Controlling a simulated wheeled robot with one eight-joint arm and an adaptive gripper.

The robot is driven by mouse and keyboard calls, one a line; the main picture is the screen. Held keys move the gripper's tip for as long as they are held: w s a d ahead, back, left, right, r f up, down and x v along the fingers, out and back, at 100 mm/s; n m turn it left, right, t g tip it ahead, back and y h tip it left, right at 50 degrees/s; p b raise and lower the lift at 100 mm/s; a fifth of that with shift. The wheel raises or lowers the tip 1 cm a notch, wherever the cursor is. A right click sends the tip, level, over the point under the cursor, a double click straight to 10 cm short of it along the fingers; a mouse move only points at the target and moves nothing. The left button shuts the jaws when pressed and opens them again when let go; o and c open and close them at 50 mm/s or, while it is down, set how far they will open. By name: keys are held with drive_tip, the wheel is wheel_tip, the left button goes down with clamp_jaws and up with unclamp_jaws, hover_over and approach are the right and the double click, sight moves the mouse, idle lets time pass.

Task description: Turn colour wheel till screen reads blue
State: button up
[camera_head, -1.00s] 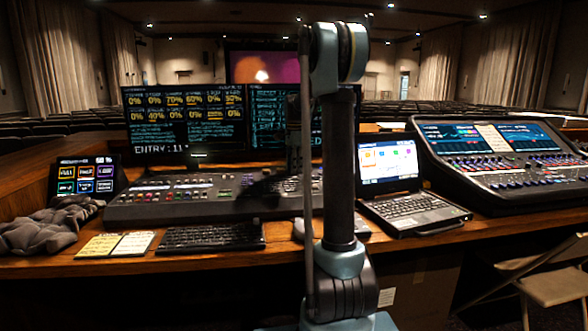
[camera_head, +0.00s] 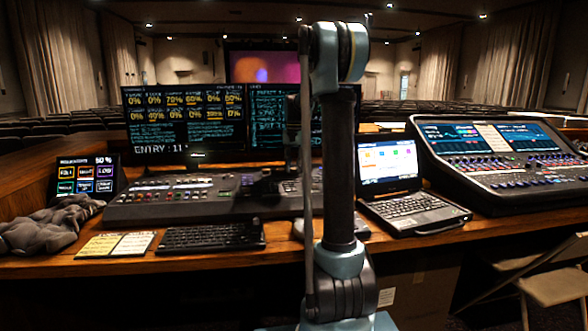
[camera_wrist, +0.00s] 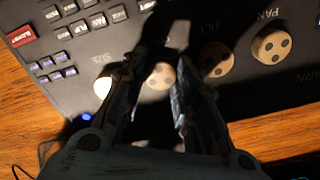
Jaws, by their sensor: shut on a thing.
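In the wrist view, my gripper (camera_wrist: 158,72) is closed around a pale wooden wheel (camera_wrist: 159,77) on the dark mixing desk (camera_wrist: 225,105). One finger is on each side of it. The wheel's label is not readable. In the head view, the gripper is a dark shape over the lighting desk (camera_head: 150,208), partly behind my own arm. The monitor (camera_head: 185,118) shows yellow percentages and an "ENTRY" line.
More wooden wheels (camera_wrist: 216,59) sit right of my gripper, one beside the PAN label (camera_wrist: 271,46). A bright round knob (camera_wrist: 102,88) is close to the left finger. Keys (camera_wrist: 83,27) lie at upper left. A laptop (camera_head: 388,160) and an audio console (camera_head: 500,150) stand right.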

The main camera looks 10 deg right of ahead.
sight(294, 168)
drive_tip(key=shift+w+n, duration=0.1)
drive_tip(key=shift+n, duration=0.8)
drive_tip(key=o, duration=1.1)
drive_tip(key=shift+r, duration=3.95)
